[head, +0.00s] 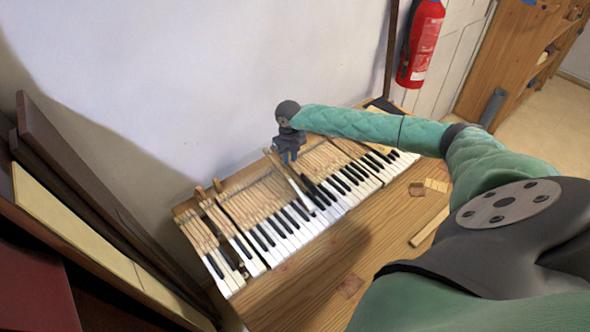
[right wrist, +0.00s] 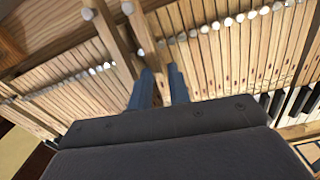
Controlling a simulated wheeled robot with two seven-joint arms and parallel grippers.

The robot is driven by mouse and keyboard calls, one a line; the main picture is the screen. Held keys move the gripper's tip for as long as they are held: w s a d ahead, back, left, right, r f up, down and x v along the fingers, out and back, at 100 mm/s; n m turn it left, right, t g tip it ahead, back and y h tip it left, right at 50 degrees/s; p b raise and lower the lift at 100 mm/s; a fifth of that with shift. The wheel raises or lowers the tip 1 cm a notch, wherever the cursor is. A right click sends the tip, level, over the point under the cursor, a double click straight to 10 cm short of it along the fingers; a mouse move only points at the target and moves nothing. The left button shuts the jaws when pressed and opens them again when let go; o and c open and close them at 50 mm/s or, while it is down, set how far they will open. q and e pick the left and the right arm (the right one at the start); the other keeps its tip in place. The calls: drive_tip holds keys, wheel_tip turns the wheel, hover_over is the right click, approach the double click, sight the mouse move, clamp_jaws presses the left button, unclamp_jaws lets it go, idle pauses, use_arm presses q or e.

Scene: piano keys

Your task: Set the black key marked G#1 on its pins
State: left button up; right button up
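My right gripper (head: 288,150) is over the back part of the keyboard, around its middle. In the right wrist view, its blue fingers (right wrist: 162,88) are closed on either side of a pale wooden key stick (right wrist: 136,28). In the head view this long key (head: 290,183) slants above the other keys, its front end toward the black and white keys. I cannot read its marking, so I cannot tell whether it is G#1. The pins under it are hidden. My left gripper is not in view.
The keyboard (head: 330,208) lies along the wooden bench (head: 310,290). Two wooden sticks (head: 201,193) stick up at its left back. Small wooden pieces (head: 437,185) and a pale strip (head: 428,227) lie on the bench at right. Dark boards (head: 75,170) lean at left.

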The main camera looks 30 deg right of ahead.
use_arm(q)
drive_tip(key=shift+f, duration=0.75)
use_arm(e)
drive_tip(key=shift+f, duration=0.65)
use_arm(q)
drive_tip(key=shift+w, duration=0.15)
use_arm(e)
clamp_jaws()
drive_tip(key=shift+r, duration=0.15)
drive_tip(key=shift+a+r+p, duration=0.15)
drive_tip(key=shift+r+p, duration=0.2)
drive_tip(key=shift+r, duration=1.25)
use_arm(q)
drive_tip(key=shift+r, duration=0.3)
use_arm(e)
drive_tip(key=shift+w+r, duration=0.1)
drive_tip(key=shift+r, duration=0.05)
drive_tip(key=shift+w+a+r+p, duration=0.15)
drive_tip(key=shift+r+p, duration=0.4)
drive_tip(key=shift+r, duration=1.05)
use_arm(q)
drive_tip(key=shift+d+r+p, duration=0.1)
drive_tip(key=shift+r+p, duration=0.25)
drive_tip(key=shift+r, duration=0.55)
use_arm(e)
drive_tip(key=shift+r, duration=1.05)
